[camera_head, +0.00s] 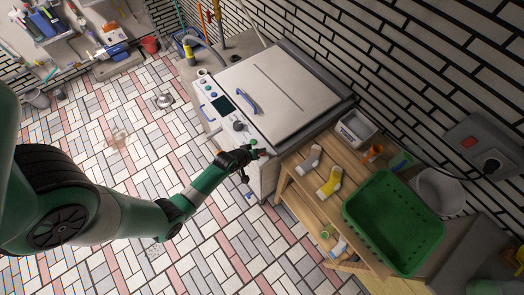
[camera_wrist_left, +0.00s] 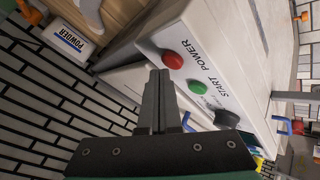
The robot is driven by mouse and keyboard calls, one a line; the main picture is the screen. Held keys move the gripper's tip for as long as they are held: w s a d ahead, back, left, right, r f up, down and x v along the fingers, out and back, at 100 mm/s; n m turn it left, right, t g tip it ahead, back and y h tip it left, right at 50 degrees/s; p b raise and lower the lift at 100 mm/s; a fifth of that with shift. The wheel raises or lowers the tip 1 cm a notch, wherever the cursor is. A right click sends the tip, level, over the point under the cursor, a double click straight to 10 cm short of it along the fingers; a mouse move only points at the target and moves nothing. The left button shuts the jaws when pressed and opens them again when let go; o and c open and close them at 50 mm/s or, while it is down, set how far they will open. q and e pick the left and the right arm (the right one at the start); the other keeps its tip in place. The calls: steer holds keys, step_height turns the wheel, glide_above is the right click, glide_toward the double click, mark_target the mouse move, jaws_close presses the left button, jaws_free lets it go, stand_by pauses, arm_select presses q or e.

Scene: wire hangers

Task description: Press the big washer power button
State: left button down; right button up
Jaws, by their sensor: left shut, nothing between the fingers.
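The big washer (camera_head: 280,88) is a white machine with a front control panel. In the left wrist view, the red power button (camera_wrist_left: 173,60) sits on its panel (camera_wrist_left: 233,62) beside the word POWER. A green START button (camera_wrist_left: 197,87) and a dark knob (camera_wrist_left: 227,119) lie further along. My left gripper (camera_head: 262,153) is at the panel's near right corner. In the left wrist view its closed fingertips (camera_wrist_left: 160,72) are empty and appear just below the red button; contact cannot be told. The red button is not discernible in the head view. My right gripper is not in view.
A wooden shelf bench (camera_head: 310,205) stands right of the washer, with socks (camera_head: 329,182) and a green basket (camera_head: 394,222) on it. A box marked POWDER (camera_wrist_left: 70,40) shows in the left wrist view. The tiled floor (camera_head: 125,140) left of the washer is mostly free.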

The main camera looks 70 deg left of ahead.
arm_select(q)
steer(key=shift+r, duration=0.3)
step_height(320, 180, up, 5)
steer(key=p, duration=0.5)
steer(key=shift+r, duration=0.1)
stand_by(0.7)
